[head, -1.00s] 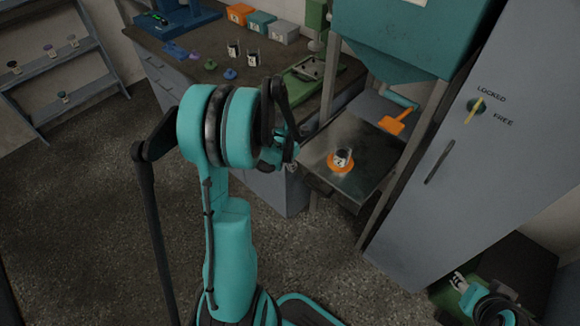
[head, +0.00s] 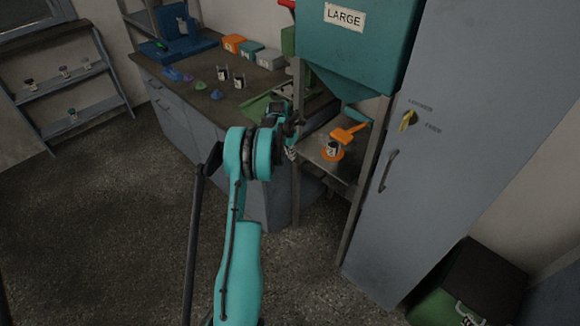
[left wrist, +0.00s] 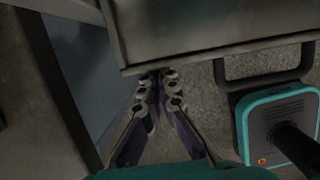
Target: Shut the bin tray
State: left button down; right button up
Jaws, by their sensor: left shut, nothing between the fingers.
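The bin tray (head: 349,168) is a grey metal tray under the teal hopper (head: 372,35) labelled LARGE. A small dark cup (head: 333,147) with a white label stands on an orange disc on it. In the left wrist view the tray's front edge (left wrist: 215,50) crosses the top. My left gripper (head: 291,151) is at the tray's front left. In its wrist view its fingers (left wrist: 158,78) are together and empty, with tips close to the lower edge; contact cannot be told. My right gripper (head: 467,312) shows only as a sliver at the bottom right.
An orange scoop (head: 350,132) lies behind the cup. A frame post (head: 364,190) and a tall grey cabinet (head: 440,150) stand right of the tray. The counter (head: 195,95) with small cups and coloured boxes is at left. The floor in front is open.

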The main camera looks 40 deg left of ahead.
aim_at(300, 148)
pick_arm(q)
jog(key=w, duration=0.4)
jog(key=shift+w+d+p, duration=0.15)
jog(key=shift+w+p, duration=0.05)
jog(key=shift+p, duration=0.1)
jog(key=shift+w, duration=0.25)
pick_arm(e)
jog(key=shift+r, duration=0.4)
jog(key=shift+s, duration=0.1)
